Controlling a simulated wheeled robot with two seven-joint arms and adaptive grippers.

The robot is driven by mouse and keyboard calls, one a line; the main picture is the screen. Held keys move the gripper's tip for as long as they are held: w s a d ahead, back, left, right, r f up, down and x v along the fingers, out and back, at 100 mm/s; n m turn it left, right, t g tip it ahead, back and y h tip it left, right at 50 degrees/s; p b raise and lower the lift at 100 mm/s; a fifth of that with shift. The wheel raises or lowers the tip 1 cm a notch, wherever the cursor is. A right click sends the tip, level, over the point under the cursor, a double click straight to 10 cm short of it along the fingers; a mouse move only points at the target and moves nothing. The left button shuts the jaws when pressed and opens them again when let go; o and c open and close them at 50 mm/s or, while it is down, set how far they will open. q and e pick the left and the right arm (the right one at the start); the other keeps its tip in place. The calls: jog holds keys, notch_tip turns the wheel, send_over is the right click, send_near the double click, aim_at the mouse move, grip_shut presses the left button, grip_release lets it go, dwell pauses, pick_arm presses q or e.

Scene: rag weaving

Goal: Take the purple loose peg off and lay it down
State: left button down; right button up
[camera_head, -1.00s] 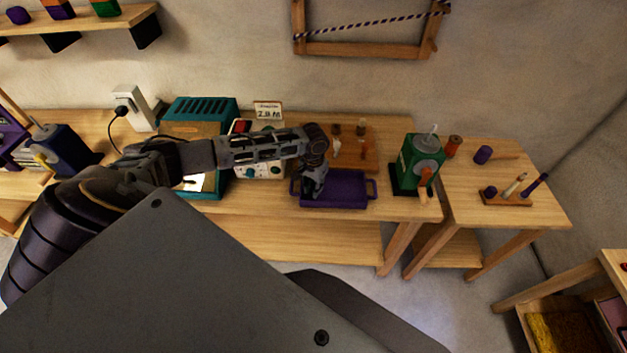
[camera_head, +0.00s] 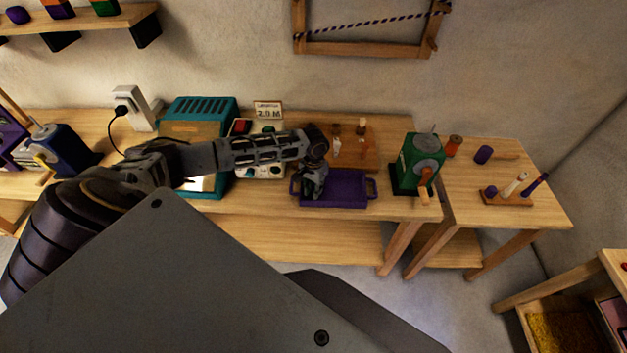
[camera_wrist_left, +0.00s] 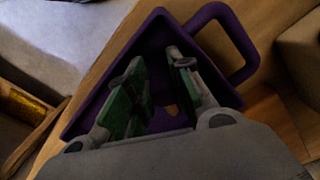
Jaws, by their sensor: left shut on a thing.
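My left gripper (camera_head: 313,190) reaches down into the left part of a purple tray (camera_head: 345,188) on the workbench. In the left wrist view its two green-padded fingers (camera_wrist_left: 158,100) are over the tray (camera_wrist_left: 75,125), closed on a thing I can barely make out. A small tan patch shows between the pads. A purple peg there would blend into the tray's purple, so its outline and tilt cannot be told. My right gripper is not in view.
A peg board (camera_head: 368,155) with several small pegs stands behind the tray. A green crank machine (camera_head: 420,162) stands to its right, and a teal machine (camera_head: 205,110) to its left. A peg rack (camera_head: 507,198) sits on the side table.

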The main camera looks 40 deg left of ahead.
pick_arm(q)
jog(key=shift+f, duration=0.25)
jog(key=c, duration=1.2)
grip_release()
jog(key=shift+r+p, duration=1.55)
jog(key=shift+p, duration=0.2)
jog(key=shift+r, duration=5.95)
